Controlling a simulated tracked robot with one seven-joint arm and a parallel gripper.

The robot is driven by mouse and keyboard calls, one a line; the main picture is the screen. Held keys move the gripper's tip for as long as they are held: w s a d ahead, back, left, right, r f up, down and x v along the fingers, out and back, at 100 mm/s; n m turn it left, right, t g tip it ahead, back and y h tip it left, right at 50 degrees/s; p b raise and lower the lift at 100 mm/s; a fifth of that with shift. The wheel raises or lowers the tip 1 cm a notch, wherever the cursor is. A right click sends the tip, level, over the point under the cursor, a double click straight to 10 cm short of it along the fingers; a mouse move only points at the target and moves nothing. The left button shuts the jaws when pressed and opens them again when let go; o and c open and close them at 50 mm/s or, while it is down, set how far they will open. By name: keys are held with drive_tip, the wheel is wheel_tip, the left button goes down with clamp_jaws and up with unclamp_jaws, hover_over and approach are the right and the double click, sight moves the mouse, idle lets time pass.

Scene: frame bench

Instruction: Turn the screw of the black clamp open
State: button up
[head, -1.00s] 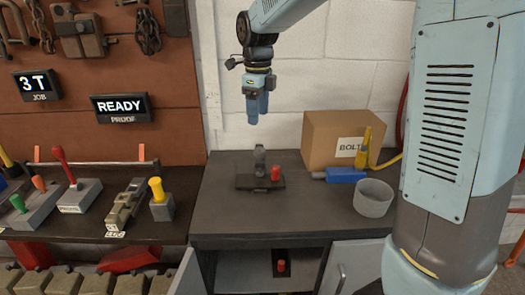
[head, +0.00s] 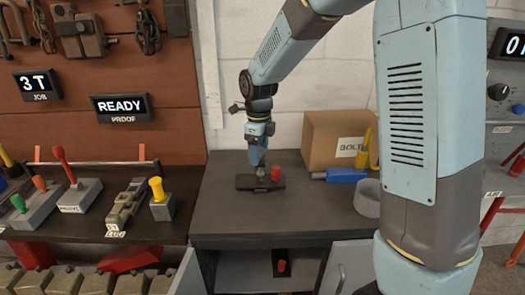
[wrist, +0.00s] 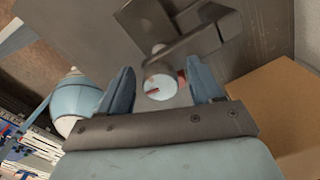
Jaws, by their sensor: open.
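The black clamp (head: 245,183) sits on the dark bench top, with a flat base and a red part (head: 276,173) at its right. My gripper (head: 257,158) points down over the clamp's upright part and hides most of it. In the wrist view my gripper (wrist: 161,90) is open, one blue finger on each side of a round, pale screw end (wrist: 158,88) with a red mark on it. The clamp's dark body (wrist: 187,42) shows beyond the fingers. Whether either finger touches the screw I cannot tell.
A cardboard box (head: 324,136), a blue-and-yellow tool (head: 346,175) and a grey bowl (head: 368,198) stand to the right. A similar dark piece with a red part (head: 281,266) is in the cabinet below. Lever blocks (head: 80,195) stand on the left bench.

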drive_tip(key=c, duration=1)
drive_tip(key=shift+d, duration=0.45)
drive_tip(key=shift+c, duration=0.3)
drive_tip(key=shift+a, duration=0.45)
drive_tip(key=shift+n, duration=2.3)
drive_tip(key=o, duration=1.1)
drive_tip(key=shift+c, duration=0.2)
